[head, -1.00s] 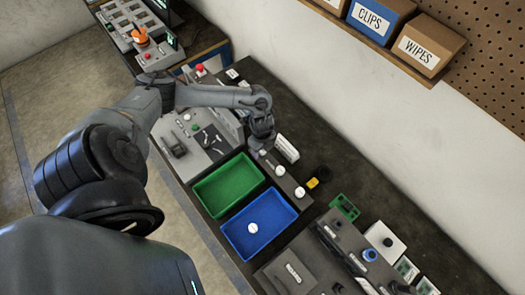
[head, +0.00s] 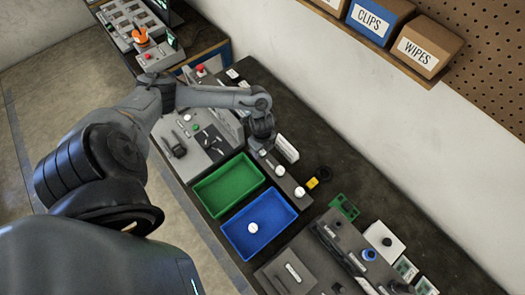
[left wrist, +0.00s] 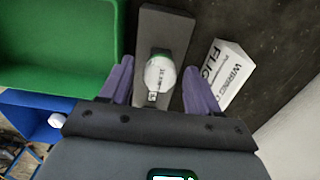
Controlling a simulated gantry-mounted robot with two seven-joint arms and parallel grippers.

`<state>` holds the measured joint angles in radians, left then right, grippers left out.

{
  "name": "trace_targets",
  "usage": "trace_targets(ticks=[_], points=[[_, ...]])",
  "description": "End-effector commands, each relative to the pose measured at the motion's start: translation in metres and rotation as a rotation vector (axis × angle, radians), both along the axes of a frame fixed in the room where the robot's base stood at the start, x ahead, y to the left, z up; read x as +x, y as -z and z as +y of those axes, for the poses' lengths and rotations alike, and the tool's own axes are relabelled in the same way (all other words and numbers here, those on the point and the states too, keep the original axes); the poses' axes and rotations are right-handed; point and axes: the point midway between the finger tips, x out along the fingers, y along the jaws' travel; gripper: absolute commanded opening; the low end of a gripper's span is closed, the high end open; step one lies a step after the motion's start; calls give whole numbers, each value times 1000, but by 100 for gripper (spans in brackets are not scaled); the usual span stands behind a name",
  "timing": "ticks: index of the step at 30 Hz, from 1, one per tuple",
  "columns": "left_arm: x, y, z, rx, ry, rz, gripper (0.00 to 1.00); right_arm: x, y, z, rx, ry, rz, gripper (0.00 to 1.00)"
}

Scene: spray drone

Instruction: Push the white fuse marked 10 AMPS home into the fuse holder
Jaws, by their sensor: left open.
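My left gripper (head: 262,147) is at the back end of a long grey block (head: 290,181), beyond the green tray. In the left wrist view my left gripper (left wrist: 159,88) is open, its two purple fingers on either side of a white round piece (left wrist: 160,74) with small dark print, too blurred to read. The piece sits on the grey block (left wrist: 165,22), and gaps show between it and both fingers. In the head view two white round pieces (head: 279,170) (head: 299,191) show on the block. My right gripper is not in view.
A green tray (head: 197,189) and a blue tray (head: 228,235) lie beside the block. Another white round piece (head: 253,227) lies in the blue tray. A white printed box (head: 287,149) stands close by; it also shows right of my fingers (left wrist: 228,72).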

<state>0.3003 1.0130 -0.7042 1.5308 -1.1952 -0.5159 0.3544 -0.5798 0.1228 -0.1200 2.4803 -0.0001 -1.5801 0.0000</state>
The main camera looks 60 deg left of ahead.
Motion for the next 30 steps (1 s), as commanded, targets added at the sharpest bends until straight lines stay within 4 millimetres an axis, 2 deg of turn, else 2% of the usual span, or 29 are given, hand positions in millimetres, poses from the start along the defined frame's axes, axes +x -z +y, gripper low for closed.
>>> trace_targets(ticks=[16, 27, 28, 30], points=[[0, 0, 0, 0, 0, 0, 60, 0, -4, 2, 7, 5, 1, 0], [0, 0, 0, 0, 0, 0, 4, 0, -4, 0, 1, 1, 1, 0], [0, 0, 0, 0, 0, 0, 0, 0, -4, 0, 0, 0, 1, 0], [0, 0, 0, 0, 0, 0, 0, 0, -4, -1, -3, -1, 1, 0]])
